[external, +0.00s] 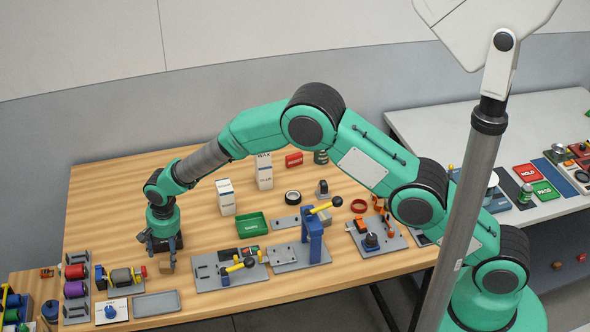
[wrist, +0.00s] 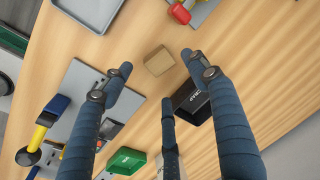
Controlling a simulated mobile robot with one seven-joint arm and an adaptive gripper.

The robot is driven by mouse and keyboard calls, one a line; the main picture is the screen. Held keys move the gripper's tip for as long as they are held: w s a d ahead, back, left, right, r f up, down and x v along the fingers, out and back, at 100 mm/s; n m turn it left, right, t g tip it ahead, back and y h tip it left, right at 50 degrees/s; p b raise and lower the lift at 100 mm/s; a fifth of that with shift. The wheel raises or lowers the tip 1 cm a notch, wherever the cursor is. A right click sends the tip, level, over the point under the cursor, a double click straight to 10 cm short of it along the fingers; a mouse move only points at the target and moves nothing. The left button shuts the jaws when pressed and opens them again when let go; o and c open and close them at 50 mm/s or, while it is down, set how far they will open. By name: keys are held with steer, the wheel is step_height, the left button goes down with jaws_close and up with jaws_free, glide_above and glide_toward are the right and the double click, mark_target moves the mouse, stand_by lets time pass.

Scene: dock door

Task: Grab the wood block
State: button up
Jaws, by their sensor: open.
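The wood block (wrist: 158,61) is a small light-brown block on the wooden table top. In the wrist view it lies just beyond my open fingertips, roughly midway between them, and nothing is held. In the external view the wood block (external: 167,264) shows at the lower right of my gripper (external: 158,249), partly hidden by the fingers. My gripper (wrist: 160,76) points down over the table with its dark blue fingers spread. I cannot tell the exact height of the fingertips above the block.
A black bin (wrist: 194,101) sits close to the right finger. A grey tray (external: 157,304) and a rack of spools (external: 76,289) are in front and left. A green tray (external: 251,225) and a grey fixture plate (external: 229,271) stand to the right.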

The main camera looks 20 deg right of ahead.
mark_target(167, 264)
steer(key=shift+f, duration=0.25)
steer(key=shift+w+a+f, duration=0.15)
steer(key=shift+a+f, duration=0.05)
steer(key=shift+f, duration=1.1)
steer(key=shift+w+a+f, duration=0.1)
steer(key=shift+a+f, duration=0.05)
steer(key=shift+f, duration=1.1)
steer(key=c, duration=1.1)
